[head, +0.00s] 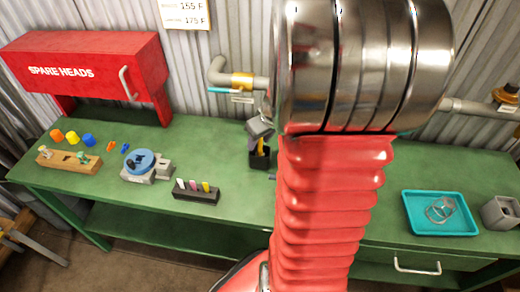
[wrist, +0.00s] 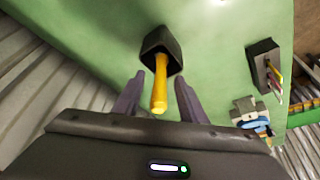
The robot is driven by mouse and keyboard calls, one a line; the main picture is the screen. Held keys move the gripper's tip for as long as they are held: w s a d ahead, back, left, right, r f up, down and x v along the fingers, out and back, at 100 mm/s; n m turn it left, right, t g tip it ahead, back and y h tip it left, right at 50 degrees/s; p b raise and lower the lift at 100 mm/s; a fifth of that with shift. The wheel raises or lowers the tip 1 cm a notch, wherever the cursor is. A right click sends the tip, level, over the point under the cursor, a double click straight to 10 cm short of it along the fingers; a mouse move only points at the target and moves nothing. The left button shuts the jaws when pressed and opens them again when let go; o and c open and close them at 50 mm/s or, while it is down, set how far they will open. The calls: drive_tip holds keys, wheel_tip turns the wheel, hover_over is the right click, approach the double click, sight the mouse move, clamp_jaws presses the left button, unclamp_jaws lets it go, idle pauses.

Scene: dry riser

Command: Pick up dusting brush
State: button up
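The dusting brush shows as a yellow handle (wrist: 160,85) standing up out of a black holder (wrist: 172,48); its head is hidden inside. In the head view the yellow handle (head: 261,147) and the black holder (head: 259,161) are on the green bench, just left of my red arm. My gripper (wrist: 159,78) is open, with one dark finger on each side of the handle in the wrist view and gaps on both sides. In the head view my gripper (head: 260,126) is just above the holder and partly hidden by my arm.
A black rack with coloured pegs (head: 196,192), a blue-topped device (head: 147,165) and a wooden block (head: 70,161) stand to the left. A teal tray (head: 422,226) and a grey box (head: 500,214) are at the right. Pipes (head: 238,80) run along the corrugated wall behind.

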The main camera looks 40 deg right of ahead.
clamp_jaws()
idle(0.5)
wheel_tip(320, 180, up, 18)
idle(0.6)
drive_tip(key=shift+f, duration=0.1)
idle(0.4)
